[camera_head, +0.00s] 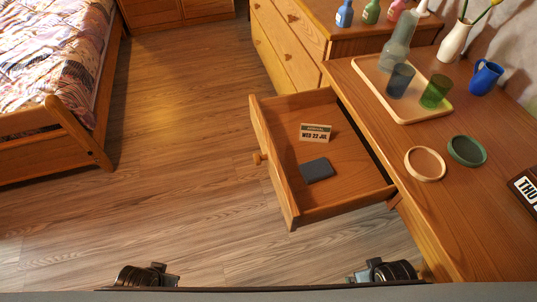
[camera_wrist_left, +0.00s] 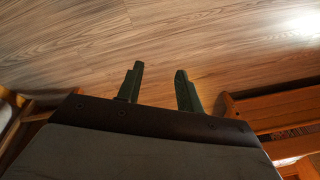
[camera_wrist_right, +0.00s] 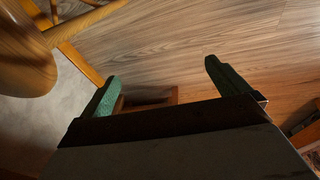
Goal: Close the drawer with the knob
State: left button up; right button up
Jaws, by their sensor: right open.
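The wooden drawer (camera_head: 275,165) is pulled well out of the desk in the head view, with its front facing left. Its round wooden knob (camera_head: 258,158) sits at the middle of that front, and nothing touches it. A small date sign (camera_head: 315,132) and a dark flat box (camera_head: 317,170) lie inside. My left gripper (camera_wrist_left: 159,70) has its fingers apart and empty over the floor in the left wrist view. My right gripper (camera_wrist_right: 162,70) also has its fingers apart and empty in the right wrist view. Neither gripper's fingers can be made out in the head view.
The desk top (camera_head: 455,210) holds a tray (camera_head: 430,113) with glasses, two round dishes, a white vase (camera_head: 455,42) and a blue mug (camera_head: 486,77). A chest of drawers (camera_head: 290,45) stands behind, and a bed (camera_head: 60,140) at left. The floor (camera_head: 160,180) left of the drawer is clear.

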aim_at(357, 183)
jog(key=z, duration=1.75)
jog(key=k, duration=0.35)
jog(key=u, duration=1.1)
